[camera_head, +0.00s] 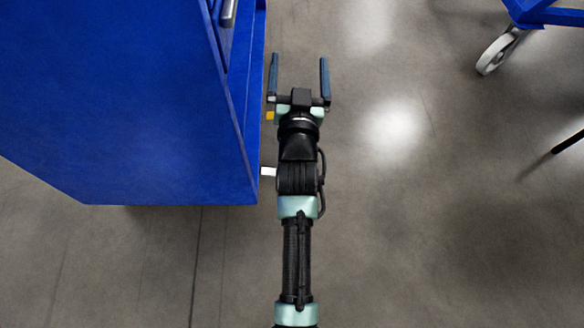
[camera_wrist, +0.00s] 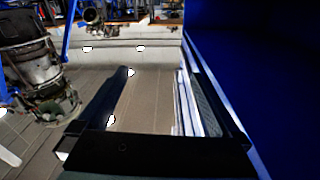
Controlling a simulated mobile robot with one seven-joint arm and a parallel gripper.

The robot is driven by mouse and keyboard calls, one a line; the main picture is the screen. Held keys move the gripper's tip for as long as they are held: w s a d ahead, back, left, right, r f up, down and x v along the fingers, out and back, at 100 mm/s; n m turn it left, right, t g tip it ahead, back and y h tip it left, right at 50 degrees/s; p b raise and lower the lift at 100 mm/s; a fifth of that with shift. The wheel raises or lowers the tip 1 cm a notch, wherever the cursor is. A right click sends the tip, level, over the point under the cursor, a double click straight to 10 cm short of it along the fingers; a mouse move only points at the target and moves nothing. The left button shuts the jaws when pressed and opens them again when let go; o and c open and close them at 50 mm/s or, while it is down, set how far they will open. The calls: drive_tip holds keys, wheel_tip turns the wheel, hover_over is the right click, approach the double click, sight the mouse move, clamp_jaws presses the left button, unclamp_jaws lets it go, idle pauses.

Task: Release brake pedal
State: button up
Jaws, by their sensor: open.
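My gripper (camera_head: 298,66) is open and empty, with its two dark fingers apart, low beside the right side of a blue cabinet (camera_head: 110,100). In the wrist view the fingers (camera_wrist: 163,75) reach forward with only floor and bright streaks between them. I cannot clearly make out a brake pedal. A small white tab (camera_head: 268,171) sticks out at the cabinet's lower edge beside my wrist. A small yellow tab (camera_head: 270,115) shows just left of my gripper's base. I cannot tell whether either is the pedal. My gripper's left finger is close to the cabinet's edge; contact cannot be told.
A silver handle (camera_head: 228,12) is on the cabinet. A blue frame (camera_head: 545,14) with a white caster wheel (camera_head: 495,53) stands at the upper right. In the wrist view, a metal engine-like assembly (camera_wrist: 35,75) stands at the left.

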drive_tip(key=s+f+b, duration=0.2)
drive_tip(key=s+f, duration=0.4)
drive_tip(key=f, duration=0.5)
drive_tip(key=s+a+f+m+b, duration=0.15)
drive_tip(key=s+f, duration=0.45)
drive_tip(key=f, duration=0.6)
drive_tip(key=s+f+b, duration=0.2)
drive_tip(key=s+f, duration=0.4)
drive_tip(key=f, duration=0.5)
drive_tip(key=shift+g+y, duration=0.3)
drive_tip(key=w+b, duration=0.6)
drive_tip(key=w, duration=0.6)
drive_tip(key=shift+w+r, duration=0.1)
drive_tip(key=shift+w, duration=0.25)
drive_tip(key=shift+c, duration=0.2)
clamp_jaws()
drive_tip(key=shift+s, duration=0.15)
